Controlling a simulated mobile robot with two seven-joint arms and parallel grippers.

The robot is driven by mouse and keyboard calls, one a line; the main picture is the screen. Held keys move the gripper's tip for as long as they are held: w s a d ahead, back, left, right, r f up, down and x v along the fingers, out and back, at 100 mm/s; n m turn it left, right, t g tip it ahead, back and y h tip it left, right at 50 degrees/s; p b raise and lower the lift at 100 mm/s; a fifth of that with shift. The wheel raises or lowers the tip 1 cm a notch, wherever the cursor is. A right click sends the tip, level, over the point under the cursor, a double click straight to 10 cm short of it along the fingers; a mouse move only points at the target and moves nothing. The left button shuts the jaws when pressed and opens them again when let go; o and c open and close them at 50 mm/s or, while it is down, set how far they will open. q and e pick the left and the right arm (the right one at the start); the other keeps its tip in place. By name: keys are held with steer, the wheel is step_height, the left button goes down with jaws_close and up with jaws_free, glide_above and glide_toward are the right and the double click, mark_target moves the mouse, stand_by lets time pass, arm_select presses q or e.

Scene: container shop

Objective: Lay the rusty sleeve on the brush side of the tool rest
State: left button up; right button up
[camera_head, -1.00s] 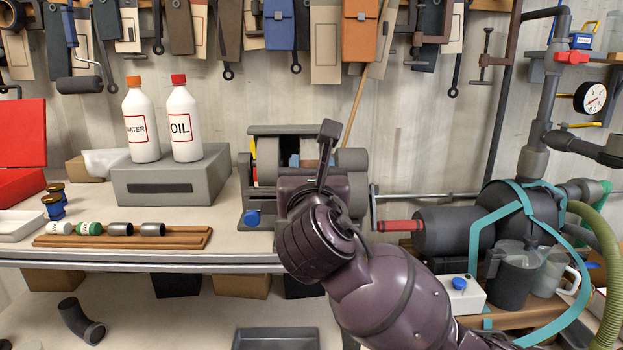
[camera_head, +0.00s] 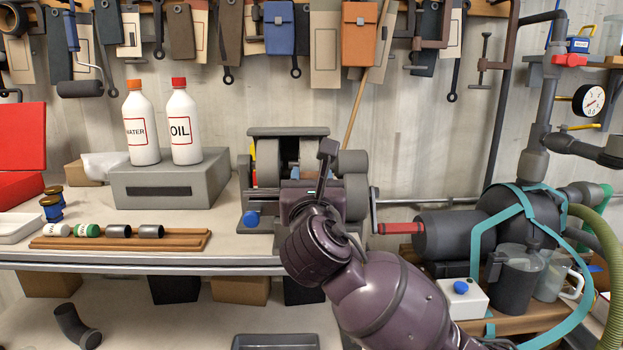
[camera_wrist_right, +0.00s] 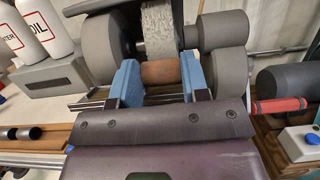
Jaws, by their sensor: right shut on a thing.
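My right gripper (camera_wrist_right: 160,80) is shut on the rusty sleeve (camera_wrist_right: 160,73), a short brown cylinder lying crosswise between the blue finger pads in the right wrist view. In the head view the right gripper (camera_head: 309,174) is in front of the bench grinder (camera_head: 267,163), and hides most of the sleeve. The pale, rough brush wheel (camera_wrist_right: 158,30) is just beyond the sleeve. A grey metal bar, seemingly the tool rest (camera_wrist_right: 165,99), runs below between the fingers. I cannot tell whether the sleeve touches it. My left gripper is not in view.
Left of the grinder, a wooden rack (camera_head: 185,240) holds several small cylinders. A grey box (camera_head: 170,186) carries the WATER bottle (camera_head: 141,125) and OIL bottle (camera_head: 181,125). A motor with a red-handled rod (camera_head: 400,228) stands at the right, near a white switch box (camera_head: 462,298).

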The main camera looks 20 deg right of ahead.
steer(key=o, duration=0.8)
steer(key=shift+w+f, duration=0.15)
steer(key=shift+f, duration=0.6)
steer(key=shift+o, duration=1.3)
steer(key=shift+w+a, duration=0.1)
steer(key=shift+a, duration=0.1)
steer(key=shift+f, duration=0.1)
steer(key=shift+s+a+f, duration=0.1)
steer(key=shift+s, duration=0.2)
steer(key=r+v, duration=0.2)
steer(key=v, duration=0.8)
steer(key=shift+s, duration=0.3)
steer(key=shift+f, duration=0.15)
